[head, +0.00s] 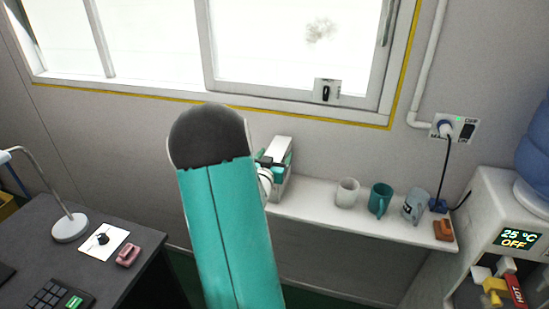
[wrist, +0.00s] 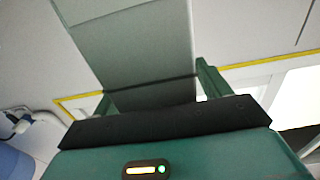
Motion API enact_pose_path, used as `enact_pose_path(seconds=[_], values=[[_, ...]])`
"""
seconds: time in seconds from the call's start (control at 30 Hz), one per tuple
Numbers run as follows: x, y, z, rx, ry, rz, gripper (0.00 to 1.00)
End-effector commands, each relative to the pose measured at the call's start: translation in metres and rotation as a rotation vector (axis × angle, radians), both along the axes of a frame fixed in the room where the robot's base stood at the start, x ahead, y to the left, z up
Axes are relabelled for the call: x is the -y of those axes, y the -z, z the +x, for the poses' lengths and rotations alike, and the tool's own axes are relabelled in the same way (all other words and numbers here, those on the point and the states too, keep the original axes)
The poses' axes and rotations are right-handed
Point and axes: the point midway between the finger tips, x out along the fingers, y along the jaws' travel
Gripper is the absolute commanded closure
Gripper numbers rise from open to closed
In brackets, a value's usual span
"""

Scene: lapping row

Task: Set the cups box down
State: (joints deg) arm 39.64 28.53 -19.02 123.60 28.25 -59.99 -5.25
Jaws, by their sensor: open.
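My gripper (head: 267,163) is at the box's upper left side, mostly hidden behind my arm. In the wrist view the pale grey box (wrist: 150,50), crossed by a dark line, fills the space between the fingers of my gripper (wrist: 153,88). The jaws are open around it; I cannot tell whether either finger touches it.
A white cup (head: 347,193), a teal mug (head: 380,199), a grey patterned mug (head: 413,206) and a brown block (head: 443,230) stand along the shelf. A water dispenser (head: 490,215) is at right. A dark desk (head: 60,250) with a lamp (head: 70,227) is at left.

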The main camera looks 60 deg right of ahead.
Motion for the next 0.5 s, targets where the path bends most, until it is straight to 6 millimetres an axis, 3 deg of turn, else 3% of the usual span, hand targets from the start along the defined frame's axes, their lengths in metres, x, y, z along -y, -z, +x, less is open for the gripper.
enact_pose_path(seconds=[0.17,0.5], values=[[-0.02,-0.002,-0.002,0.0,-0.002,0.0,0.24],[-0.092,-0.002,-0.013,0.001,-0.003,0.0,0.24]])
